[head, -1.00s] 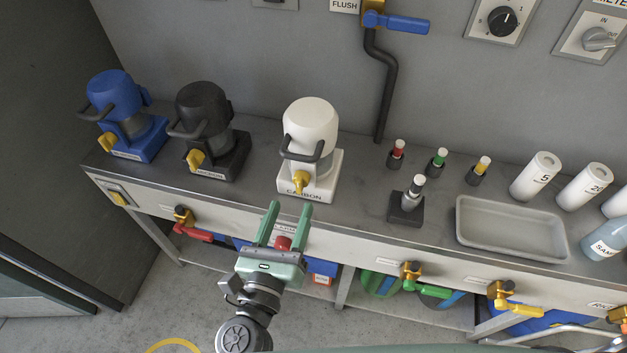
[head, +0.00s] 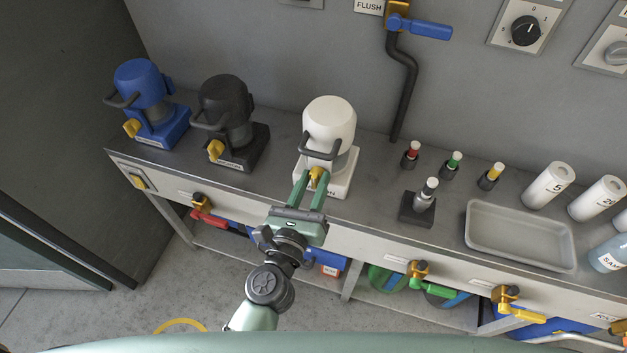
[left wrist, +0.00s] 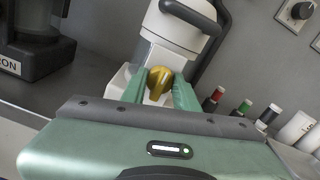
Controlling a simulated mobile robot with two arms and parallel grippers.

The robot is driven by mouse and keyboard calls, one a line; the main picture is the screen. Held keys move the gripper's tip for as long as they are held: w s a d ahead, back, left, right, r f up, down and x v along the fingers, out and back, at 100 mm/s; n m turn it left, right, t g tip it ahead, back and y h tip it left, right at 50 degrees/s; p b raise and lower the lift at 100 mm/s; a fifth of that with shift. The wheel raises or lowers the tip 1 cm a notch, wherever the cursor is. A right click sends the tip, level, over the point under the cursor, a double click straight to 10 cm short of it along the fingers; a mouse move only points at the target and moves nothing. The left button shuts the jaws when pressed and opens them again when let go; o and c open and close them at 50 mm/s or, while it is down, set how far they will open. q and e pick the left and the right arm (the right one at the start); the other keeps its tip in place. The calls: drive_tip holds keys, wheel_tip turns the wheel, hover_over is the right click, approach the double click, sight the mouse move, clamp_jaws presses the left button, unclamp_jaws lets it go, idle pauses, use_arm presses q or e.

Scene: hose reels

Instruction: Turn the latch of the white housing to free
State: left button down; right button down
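The white housing (head: 330,122) stands upright on its white base on the bench, with a dark handle across its front. Its yellow latch (head: 317,175) sits low on the front. In the left wrist view the latch (left wrist: 159,82) shows as a yellow knob between my fingers. My left gripper (head: 310,180) is open, with its green fingers on either side of the latch; I cannot tell whether they touch it. The fingers partly hide the base and its label. My right gripper is not in view.
Black (head: 224,108) and blue (head: 140,88) housings with yellow latches stand to the left. A small stand (head: 420,203), several capped vials and a grey tray (head: 521,236) are to the right. Coloured valve handles project from the bench front.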

use_arm(q)
drive_tip(key=shift+m, duration=0.3)
drive_tip(key=m, duration=0.2)
drive_tip(key=shift+m+p, duration=0.3)
drive_tip(key=shift+p, duration=0.1)
drive_tip(key=m+p, duration=0.1)
drive_tip(key=m, duration=0.4)
drive_tip(key=m+p, duration=0.2)
drive_tip(key=m, duration=0.3)
drive_tip(key=shift+d, duration=0.1)
drive_tip(key=m+p, duration=0.2)
drive_tip(key=m, duration=0.2)
drive_tip(key=shift+m, duration=0.3)
drive_tip(key=shift+f, duration=0.1)
drive_tip(key=c, duration=1.1)
unclamp_jaws()
drive_tip(key=shift+o, duration=0.2)
